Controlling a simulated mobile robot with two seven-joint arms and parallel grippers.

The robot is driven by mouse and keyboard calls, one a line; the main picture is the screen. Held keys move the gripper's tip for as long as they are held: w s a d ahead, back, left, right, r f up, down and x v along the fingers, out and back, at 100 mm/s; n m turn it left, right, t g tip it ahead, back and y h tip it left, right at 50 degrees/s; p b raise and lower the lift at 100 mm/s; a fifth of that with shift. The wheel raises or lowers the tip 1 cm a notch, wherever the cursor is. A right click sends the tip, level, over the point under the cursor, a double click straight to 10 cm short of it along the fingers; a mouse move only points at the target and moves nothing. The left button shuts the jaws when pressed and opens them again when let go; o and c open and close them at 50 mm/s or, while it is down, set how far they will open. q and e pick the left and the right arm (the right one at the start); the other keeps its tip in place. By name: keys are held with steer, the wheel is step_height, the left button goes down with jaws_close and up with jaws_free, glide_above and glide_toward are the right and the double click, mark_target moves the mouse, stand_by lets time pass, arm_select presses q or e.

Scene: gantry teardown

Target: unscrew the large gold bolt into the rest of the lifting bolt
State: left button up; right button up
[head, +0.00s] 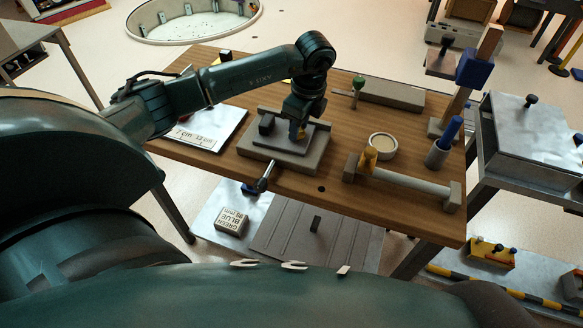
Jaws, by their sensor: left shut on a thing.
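My left gripper (299,124) points down over a grey stepped block (257,152) on the wooden table. It is shut on a gold piece that shows just under its fingers, which I take to be the large gold bolt (301,134). The gripper hides most of it, and I cannot tell whether it still sits in the block. I cannot tell for sure which thing is the rest of the lifting bolt. My right gripper is not in view.
A labelled plate (228,121) lies left.

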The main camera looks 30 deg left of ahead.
arm_select(q)
steer(key=shift+s+f, duration=0.1)
steer(key=shift+f, duration=0.05)
steer(key=shift+n+p, duration=0.55)
steer(key=shift+n, duration=0.25)
steer(key=shift+n+g, duration=0.3)
steer(key=shift+n, duration=0.5)
steer(key=o, duration=1.1)
